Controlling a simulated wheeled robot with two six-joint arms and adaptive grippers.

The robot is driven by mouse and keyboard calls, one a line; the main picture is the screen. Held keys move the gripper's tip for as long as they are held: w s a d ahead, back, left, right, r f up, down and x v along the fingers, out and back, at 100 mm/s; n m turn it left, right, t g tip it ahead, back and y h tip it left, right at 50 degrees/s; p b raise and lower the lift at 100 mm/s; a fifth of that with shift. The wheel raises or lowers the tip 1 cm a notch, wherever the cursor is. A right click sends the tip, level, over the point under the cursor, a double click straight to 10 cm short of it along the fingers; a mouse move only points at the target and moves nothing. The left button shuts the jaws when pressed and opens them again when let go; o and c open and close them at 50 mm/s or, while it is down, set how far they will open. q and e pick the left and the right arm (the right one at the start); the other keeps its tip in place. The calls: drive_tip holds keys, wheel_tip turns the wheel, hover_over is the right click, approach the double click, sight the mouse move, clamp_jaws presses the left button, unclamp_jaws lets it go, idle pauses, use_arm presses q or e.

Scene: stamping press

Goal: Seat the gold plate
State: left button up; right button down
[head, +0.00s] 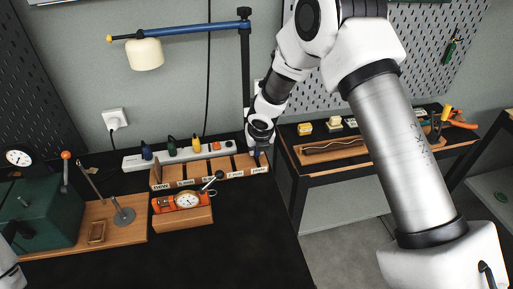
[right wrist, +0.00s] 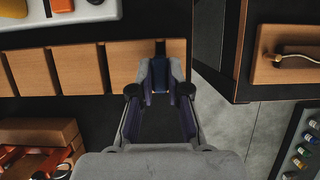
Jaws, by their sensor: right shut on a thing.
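My right gripper (head: 258,152) reaches down to the right end of the wooden tray (head: 165,179). In the right wrist view its dark blue fingers (right wrist: 161,84) are close together at the tray's last compartment, shut on a small dark piece (right wrist: 160,48). I cannot tell whether this piece is the gold plate; no clearly gold plate shows.
An orange dial gauge (head: 185,201) sits on a wooden block in front of the tray. A power strip (head: 180,153) with plugs lies behind. A lamp (head: 146,54) hangs above. A second bench (head: 375,160) stands right, across a gap. The front bench top is clear.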

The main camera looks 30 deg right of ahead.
drive_tip(key=c, duration=1.1)
unclamp_jaws()
drive_tip(key=shift+o, duration=0.2)
drive_tip(key=shift+r, duration=0.1)
drive_tip(key=v, duration=1.2)
